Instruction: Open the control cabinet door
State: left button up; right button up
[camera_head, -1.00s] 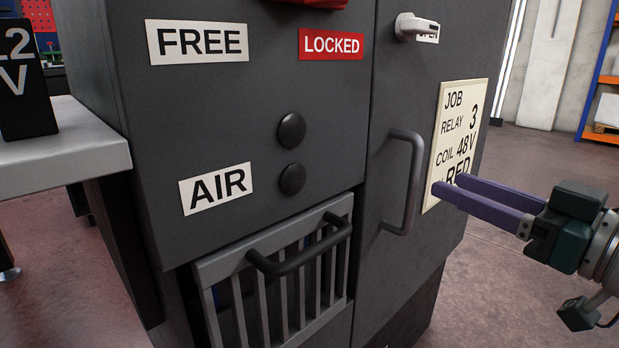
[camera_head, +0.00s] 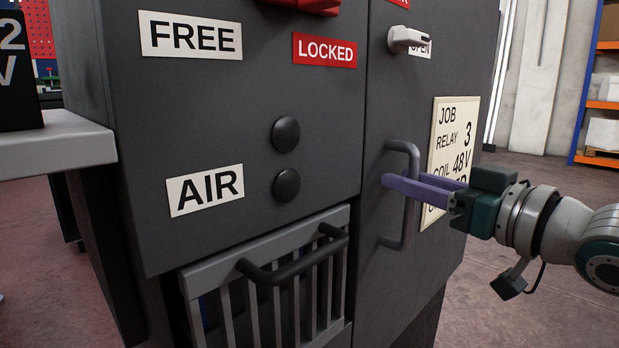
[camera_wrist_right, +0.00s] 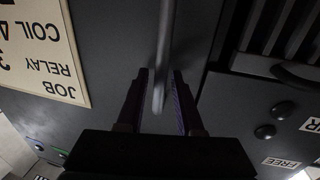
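The control cabinet door (camera_head: 390,270) is dark grey and appears closed, flush with the panel on its left. Its upright grey bar handle (camera_head: 413,225) is on the door's left part. A pale knob (camera_head: 408,39) sits above it by a partly covered OPEN label. My right gripper (camera_head: 403,180) has purple fingers at the handle. In the right wrist view the handle (camera_wrist_right: 164,50) runs between the two spread fingers (camera_wrist_right: 160,75), with gaps beside it. The gripper is open around the handle, not clamped. My left gripper is not in view.
A cream job card (camera_head: 452,140) is on the door, partly hidden by my right gripper. Left of the door are a LOCKED label (camera_head: 325,51), two black buttons (camera_head: 286,135) and a slatted grey rack (camera_head: 265,265) with a black handle. A grey table (camera_head: 60,140) stands at left.

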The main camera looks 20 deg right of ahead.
grip_shut()
dwell(1.1)
